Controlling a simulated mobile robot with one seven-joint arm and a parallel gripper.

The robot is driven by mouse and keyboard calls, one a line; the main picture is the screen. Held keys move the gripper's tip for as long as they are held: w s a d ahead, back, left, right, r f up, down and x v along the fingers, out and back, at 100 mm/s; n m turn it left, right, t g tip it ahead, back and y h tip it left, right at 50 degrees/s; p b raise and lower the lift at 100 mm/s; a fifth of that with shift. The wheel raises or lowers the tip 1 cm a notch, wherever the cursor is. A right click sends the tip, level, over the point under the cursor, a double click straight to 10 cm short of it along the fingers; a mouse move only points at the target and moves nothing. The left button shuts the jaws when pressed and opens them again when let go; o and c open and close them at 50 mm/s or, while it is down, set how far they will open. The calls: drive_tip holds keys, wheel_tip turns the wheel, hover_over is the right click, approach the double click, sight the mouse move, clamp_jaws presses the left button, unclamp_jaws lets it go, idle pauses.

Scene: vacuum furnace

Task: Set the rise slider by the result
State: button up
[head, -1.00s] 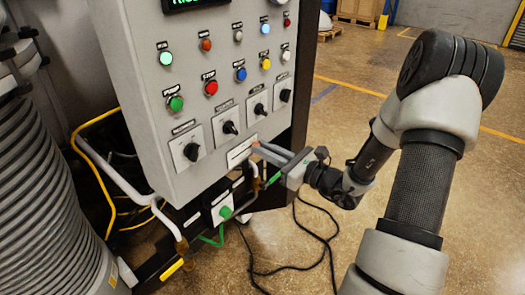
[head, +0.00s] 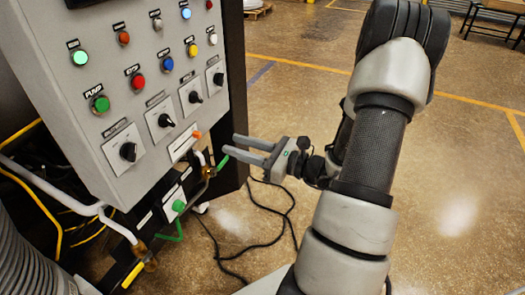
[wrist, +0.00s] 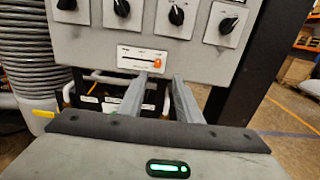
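The rise slider (head: 183,144) is a white plate with a dark slot, low on the grey panel, below the row of black rotary knobs. Its orange handle (head: 197,135) sits at the right end of the slot; the handle also shows in the wrist view (wrist: 158,64). My gripper (head: 230,146) is open and empty, to the right of the handle and clear of the panel. In the wrist view its two grey fingers (wrist: 161,77) point at the panel with a gap between them, tips just below the handle. The display (head: 90,2) is cut off at the top and unreadable.
Black rotary knobs (head: 128,151) and coloured buttons (head: 138,81) sit above the slider. A black cable (head: 250,255) lies on the floor. The floor right of the cabinet is mostly free.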

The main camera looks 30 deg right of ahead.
drive_tip(key=v, duration=0.7)
drive_tip(key=shift+s, duration=0.15)
drive_tip(key=shift+d, duration=0.1)
